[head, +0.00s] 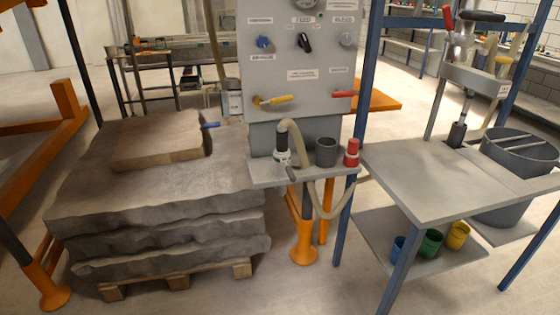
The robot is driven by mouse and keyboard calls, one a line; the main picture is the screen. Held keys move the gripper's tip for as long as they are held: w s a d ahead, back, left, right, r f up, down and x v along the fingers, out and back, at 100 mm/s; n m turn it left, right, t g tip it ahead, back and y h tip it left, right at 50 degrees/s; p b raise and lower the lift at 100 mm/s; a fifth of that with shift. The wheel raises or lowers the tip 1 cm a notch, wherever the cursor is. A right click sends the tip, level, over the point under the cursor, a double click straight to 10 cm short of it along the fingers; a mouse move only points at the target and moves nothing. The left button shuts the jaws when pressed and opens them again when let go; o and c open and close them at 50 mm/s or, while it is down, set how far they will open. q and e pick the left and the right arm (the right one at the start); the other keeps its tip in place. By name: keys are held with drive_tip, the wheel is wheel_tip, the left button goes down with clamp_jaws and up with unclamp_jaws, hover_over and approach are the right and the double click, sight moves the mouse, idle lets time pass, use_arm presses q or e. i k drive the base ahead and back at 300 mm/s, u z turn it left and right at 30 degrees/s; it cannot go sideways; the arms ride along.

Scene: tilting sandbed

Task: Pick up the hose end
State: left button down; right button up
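The hose end (282,143) stands upright on a small grey shelf (262,176) at the front of the control panel. It has a black sleeve above a paler fitting with some green on it. The beige hose (301,160) arches over from its top, drops past the shelf's front edge and loops below it towards the right. A small dark-tipped lever or handle (291,174) shows at the foot of the hose end; I cannot tell whether it is part of it. Neither of my grippers is in view.
A dark grey cup (326,152) and a red bottle-like object (351,153) stand right of the hose end. The control panel (285,73) rises behind. A grey workbench (440,190) and a blue post (361,130) are right.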

sight(282, 134)
drive_tip(key=u, duration=0.65)
drive_tip(key=i, duration=1.45)
drive_tip(key=z, duration=0.7)
